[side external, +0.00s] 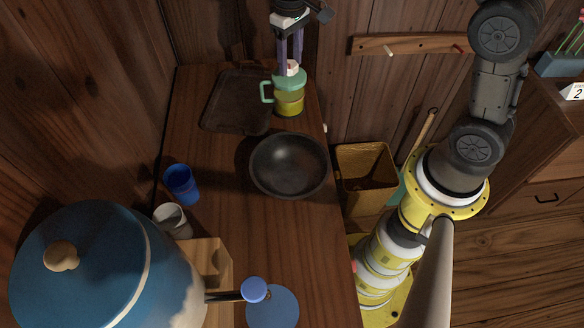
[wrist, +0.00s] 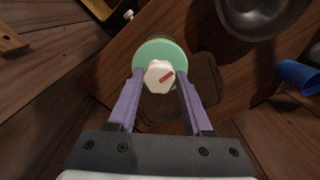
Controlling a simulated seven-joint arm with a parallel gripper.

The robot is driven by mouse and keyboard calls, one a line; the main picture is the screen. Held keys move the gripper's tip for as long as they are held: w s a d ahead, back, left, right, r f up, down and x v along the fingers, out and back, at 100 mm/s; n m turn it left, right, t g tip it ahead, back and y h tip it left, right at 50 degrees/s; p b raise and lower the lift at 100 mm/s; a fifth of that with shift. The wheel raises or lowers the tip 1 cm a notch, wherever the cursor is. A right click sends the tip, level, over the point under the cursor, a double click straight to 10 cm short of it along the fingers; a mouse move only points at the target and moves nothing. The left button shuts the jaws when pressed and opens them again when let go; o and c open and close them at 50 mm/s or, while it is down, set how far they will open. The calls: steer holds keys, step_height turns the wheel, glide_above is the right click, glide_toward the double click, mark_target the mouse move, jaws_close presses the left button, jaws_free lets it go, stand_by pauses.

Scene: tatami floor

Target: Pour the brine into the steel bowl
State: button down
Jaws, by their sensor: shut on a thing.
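A small jug (side external: 289,103) with a mint-green top and side handle and a yellow lower part stands upright near the counter's right edge. Its white knob with a red mark (wrist: 160,77) shows on top of the green lid in the wrist view. My gripper (side external: 291,66) points down from above, its purple fingers shut on the white knob. The dark grey steel bowl (side external: 289,166) sits on the counter in front of the jug, apparently empty. It also shows at the top right of the wrist view (wrist: 262,18). The jug's inside is hidden by the lid.
A dark tray or board (side external: 228,103) lies left of the jug. A wooden bin (side external: 364,175) is beyond the counter's right edge.

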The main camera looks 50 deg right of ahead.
steer(key=shift+r, duration=0.1)
stand_by(0.4)
step_height(320, 180, up, 11)
steer(key=s+a+m, duration=0.3)
steer(key=s+a, duration=1.2)
steer(key=a, duration=0.5)
steer(key=w+d+f+g+y, duration=0.3)
steer(key=d+f+g+y, duration=0.4)
steer(key=y, duration=0.6)
step_height(320, 180, down, 2)
steer(key=shift+w+f, duration=0.15)
steer(key=shift+w, duration=0.1)
stand_by(0.9)
steer(key=shift+d, duration=0.1)
stand_by(2.0)
